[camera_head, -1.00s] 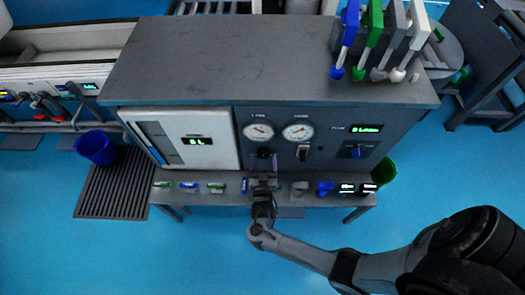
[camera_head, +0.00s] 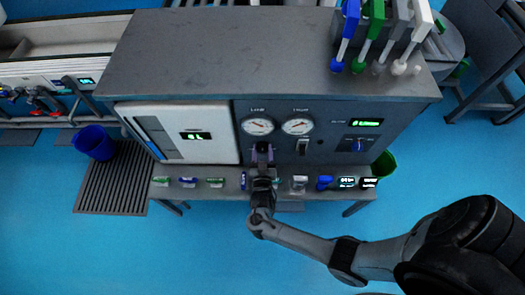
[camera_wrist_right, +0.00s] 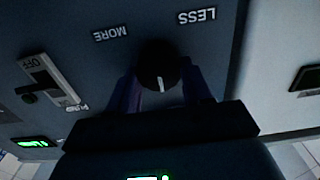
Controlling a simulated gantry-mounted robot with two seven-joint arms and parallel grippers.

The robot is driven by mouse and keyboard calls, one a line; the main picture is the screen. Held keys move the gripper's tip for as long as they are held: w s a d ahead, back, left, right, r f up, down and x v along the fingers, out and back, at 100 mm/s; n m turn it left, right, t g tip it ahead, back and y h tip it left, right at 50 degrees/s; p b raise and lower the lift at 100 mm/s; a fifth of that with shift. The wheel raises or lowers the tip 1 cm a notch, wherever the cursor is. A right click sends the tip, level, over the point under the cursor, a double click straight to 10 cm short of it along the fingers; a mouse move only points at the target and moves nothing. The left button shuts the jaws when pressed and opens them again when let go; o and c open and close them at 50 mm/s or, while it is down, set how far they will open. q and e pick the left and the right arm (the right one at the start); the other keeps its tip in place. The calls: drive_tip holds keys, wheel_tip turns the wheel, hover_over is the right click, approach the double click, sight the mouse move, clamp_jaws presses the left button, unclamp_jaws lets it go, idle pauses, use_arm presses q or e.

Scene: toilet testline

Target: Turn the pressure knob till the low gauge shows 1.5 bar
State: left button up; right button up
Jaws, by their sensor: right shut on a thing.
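The pressure knob (camera_wrist_right: 158,65) is a black round knob with a light pointer line, on the dark panel between the printed words MORE and LESS. My right gripper (camera_head: 262,153) is shut on it, with a purple finger on each side in the right wrist view (camera_wrist_right: 160,88). In the head view the gripper hides the knob. The left gauge (camera_head: 258,126) is a white dial straight above the gripper, and a second white gauge (camera_head: 298,126) is to its right. Their labels and readings are too small to read surely. My left gripper is not in view.
A switch (camera_head: 303,146) marked OFF in the wrist view sits right of the knob. Small items line the ledge below, including a blue one (camera_head: 324,183). A white panel (camera_head: 205,120) is left.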

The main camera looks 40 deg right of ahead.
drive_tip(key=shift+n+p, duration=0.75)
drive_tip(key=shift+n, duration=0.35)
drive_tip(key=n+p, duration=0.1)
drive_tip(key=n, duration=0.1)
drive_tip(key=shift+w+n, duration=0.1)
drive_tip(key=shift+n, duration=0.7)
drive_tip(key=shift+f, duration=0.1)
drive_tip(key=o, duration=1)
drive_tip(key=shift+o, duration=0.2)
drive_tip(key=shift+a, duration=0.15)
